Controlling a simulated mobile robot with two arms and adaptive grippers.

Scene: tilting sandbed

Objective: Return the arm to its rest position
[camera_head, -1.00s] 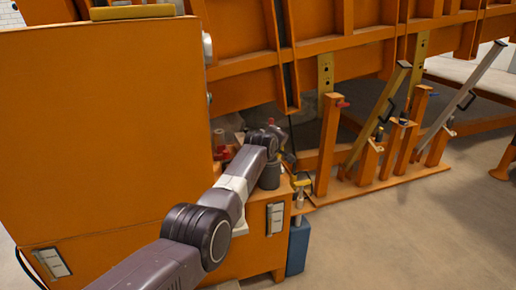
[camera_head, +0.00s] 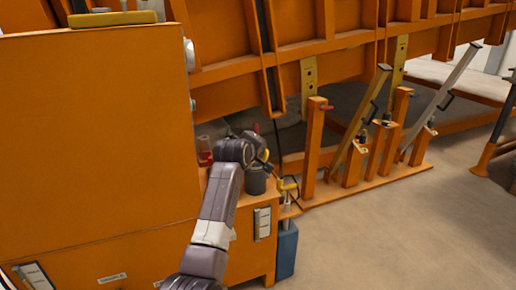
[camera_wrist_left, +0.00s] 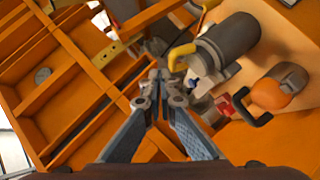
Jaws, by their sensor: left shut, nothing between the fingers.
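My left arm (camera_head: 217,215) comes in from the bottom of the head view and reaches up to the equipment beside the orange cabinet. Its wrist joint is near a dark grey cylinder (camera_head: 255,180), and the fingers cannot be made out there. In the left wrist view my left gripper (camera_wrist_left: 158,78) is shut and empty, its two fingers meeting in front of the orange frame. A grey motor-like cylinder (camera_wrist_left: 230,40) and a yellow handle (camera_wrist_left: 182,54) are just right of the fingertips in that view. My right gripper is not in view.
The large orange cabinet (camera_head: 95,140) fills the left. The ribbed orange sandbed (camera_head: 350,50) runs across the back, with posts and slanted struts (camera_head: 360,125) below it. A blue container (camera_head: 287,250) stands beside the cabinet. Floor (camera_head: 400,240) at lower right is clear.

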